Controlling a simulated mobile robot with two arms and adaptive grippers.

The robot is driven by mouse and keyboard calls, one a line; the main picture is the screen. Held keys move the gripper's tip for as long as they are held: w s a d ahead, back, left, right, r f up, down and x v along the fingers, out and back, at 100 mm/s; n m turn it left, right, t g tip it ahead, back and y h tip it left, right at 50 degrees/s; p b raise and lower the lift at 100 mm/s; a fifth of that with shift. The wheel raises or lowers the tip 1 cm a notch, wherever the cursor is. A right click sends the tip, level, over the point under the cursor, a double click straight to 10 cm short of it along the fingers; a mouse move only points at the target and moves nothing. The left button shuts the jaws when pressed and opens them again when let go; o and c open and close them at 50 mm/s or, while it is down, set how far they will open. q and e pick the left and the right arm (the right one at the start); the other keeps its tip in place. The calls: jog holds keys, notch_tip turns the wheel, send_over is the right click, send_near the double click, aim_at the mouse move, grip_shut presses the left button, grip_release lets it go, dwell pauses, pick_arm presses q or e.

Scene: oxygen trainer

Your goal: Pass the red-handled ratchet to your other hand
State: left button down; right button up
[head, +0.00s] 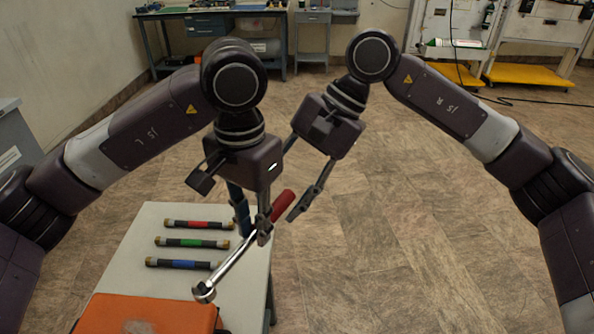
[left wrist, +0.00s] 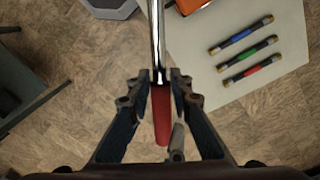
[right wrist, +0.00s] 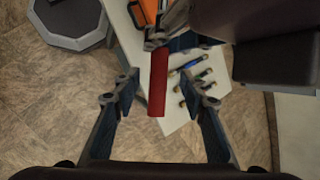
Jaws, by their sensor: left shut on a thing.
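The ratchet (head: 232,264) has a bright metal shaft and a red handle (head: 283,202). It hangs tilted in the air, its head at the lower left. My left gripper (head: 264,232) is shut on it where shaft and handle meet; the left wrist view (left wrist: 160,88) shows both fingers against it. My right gripper (right wrist: 160,88) is open, with the red handle (right wrist: 158,85) between its spread fingers and visible gaps on both sides. In the head view, one right finger is to the right of the handle; the other is partly hidden behind my left gripper.
A white table (head: 150,222) below holds red, green (head: 192,243) and blue banded cylinders and an orange case (head: 150,315). The floor at the right is clear. Workbenches (head: 215,15) and white panels with yellow bases (head: 530,75) stand far back.

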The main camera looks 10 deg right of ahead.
aim_at(271, 213)
jog(key=shift+x, duration=2.2)
jog(key=shift+r, duration=0.1)
grip_shut()
pick_arm(q)
jog(key=c, duration=1.7)
grip_release()
jog(key=shift+o, duration=0.2)
